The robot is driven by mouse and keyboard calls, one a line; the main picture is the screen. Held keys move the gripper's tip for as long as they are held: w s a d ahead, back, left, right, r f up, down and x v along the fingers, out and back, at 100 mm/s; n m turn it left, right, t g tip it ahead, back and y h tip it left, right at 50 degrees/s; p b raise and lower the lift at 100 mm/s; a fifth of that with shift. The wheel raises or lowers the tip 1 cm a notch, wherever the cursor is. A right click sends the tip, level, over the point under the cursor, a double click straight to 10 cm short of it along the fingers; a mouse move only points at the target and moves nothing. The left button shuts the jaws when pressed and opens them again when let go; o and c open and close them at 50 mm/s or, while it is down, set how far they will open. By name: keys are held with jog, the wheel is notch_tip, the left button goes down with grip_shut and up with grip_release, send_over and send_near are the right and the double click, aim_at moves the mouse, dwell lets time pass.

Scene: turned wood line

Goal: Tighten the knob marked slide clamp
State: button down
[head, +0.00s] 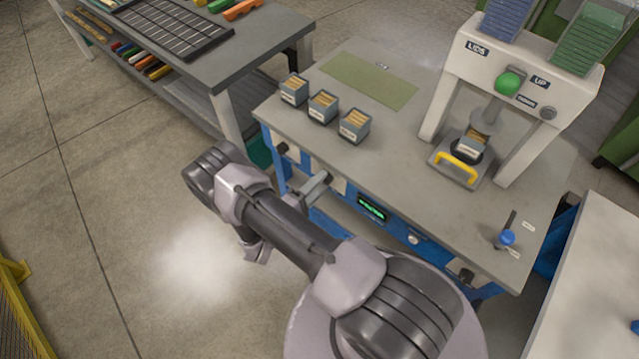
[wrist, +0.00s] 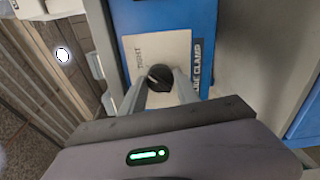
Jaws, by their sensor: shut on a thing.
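The slide clamp knob (wrist: 160,76) is a round black knob with a pale pointer line, on a white plate (wrist: 172,48) on the blue bench front. The plate is marked "TIGHT", and a dark strip beside it reads "CLAMP", its first word partly hidden. The pointer line lies off the "TIGHT" mark as far as I can see. My gripper (wrist: 159,88) is shut on the knob, one finger on each side. In the head view my gripper (head: 317,187) is at the bench's front face, and the knob is hidden there.
The grey bench top (head: 400,155) carries several small boxes (head: 323,107) and a white press (head: 520,70) with a yellow-handled slide (head: 458,169). Open floor (head: 120,200) lies at the left.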

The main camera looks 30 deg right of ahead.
jog(key=shift+m, duration=0.3)
jog(key=c, duration=0.9)
grip_release()
jog(key=shift+a, duration=0.1)
jog(key=p+v, duration=0.1)
jog(key=v, duration=1.6)
jog(key=shift+p, duration=0.35)
jog(key=shift+s+a, duration=0.1)
